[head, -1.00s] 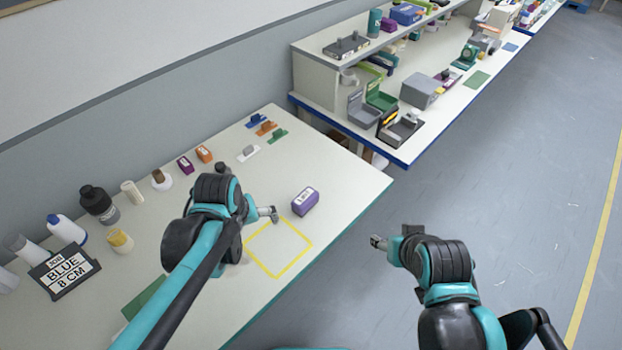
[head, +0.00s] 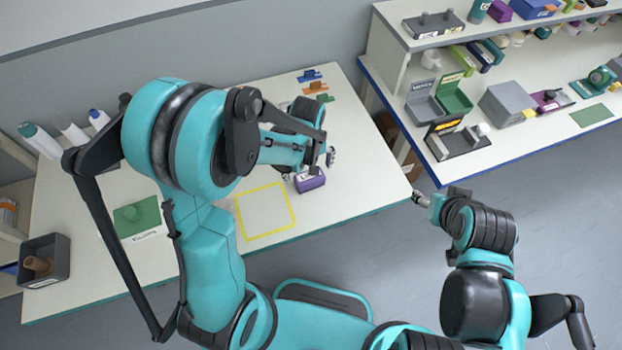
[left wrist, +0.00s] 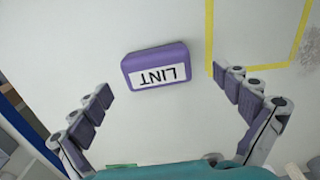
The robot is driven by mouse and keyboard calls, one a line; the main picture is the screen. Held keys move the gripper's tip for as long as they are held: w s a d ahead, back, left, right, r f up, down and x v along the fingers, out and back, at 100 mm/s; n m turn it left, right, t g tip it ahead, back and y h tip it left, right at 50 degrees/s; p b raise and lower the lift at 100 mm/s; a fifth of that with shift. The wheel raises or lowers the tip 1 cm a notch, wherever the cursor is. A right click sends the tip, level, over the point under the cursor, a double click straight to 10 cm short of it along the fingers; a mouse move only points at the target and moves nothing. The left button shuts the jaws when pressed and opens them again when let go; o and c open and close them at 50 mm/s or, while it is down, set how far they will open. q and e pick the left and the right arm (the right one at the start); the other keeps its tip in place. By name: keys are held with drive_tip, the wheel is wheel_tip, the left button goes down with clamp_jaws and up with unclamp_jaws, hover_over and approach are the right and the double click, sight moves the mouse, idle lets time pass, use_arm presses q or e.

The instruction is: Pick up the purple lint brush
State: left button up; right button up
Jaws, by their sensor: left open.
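The purple lint brush (head: 311,184) lies on the table just right of the yellow square outline. In the left wrist view the brush (left wrist: 150,56) shows a white label reading LINT. My left gripper (head: 308,167) is above the brush in the head view. In the left wrist view its fingers (left wrist: 163,84) are spread wide, one on each side of the brush's near end, and they hold nothing. My right gripper (head: 421,199) is off the table's right side, away from the brush; its jaw state is too small to tell.
The yellow square outline (head: 239,213) on the table is empty. Coloured clips (head: 314,87) lie at the back. A green pad (head: 143,222) and a dark bin (head: 44,264) are at the left. A second bench (head: 455,168) with boxes stands at the back right.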

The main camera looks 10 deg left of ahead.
sight(310, 177)
use_arm(q)
drive_tip(key=f, duration=0.1)
drive_tip(key=f+b, duration=0.1)
drive_tip(key=f, duration=0.2)
drive_tip(key=shift+w+d+f, duration=0.1)
drive_tip(key=shift+w+d, duration=0.05)
drive_tip(key=shift+w, duration=0.15)
drive_tip(key=shift+f, duration=0.4)
drive_tip(key=c, duration=1.2)
drive_tip(key=shift+r, duration=0.15)
drive_tip(key=r, duration=0.2)
drive_tip(key=r+p, duration=0.1)
drive_tip(key=r, duration=0.1)
drive_tip(key=shift+s+r, duration=0.2)
drive_tip(key=shift+r, duration=0.1)
drive_tip(key=s+d+r+p, duration=0.1)
drive_tip(key=s+d+r, duration=0.1)
drive_tip(key=s, duration=0.1)
drive_tip(key=s+d+r, duration=0.2)
drive_tip(key=s, duration=0.1)
drive_tip(key=s+d+r+p, duration=0.1)
drive_tip(key=s+d+r, duration=0.1)
drive_tip(key=s, duration=0.1)
drive_tip(key=shift+s+d+r+p, duration=0.1)
drive_tip(key=shift+s+d+p, duration=0.05)
drive_tip(key=shift+s+p, duration=0.15)
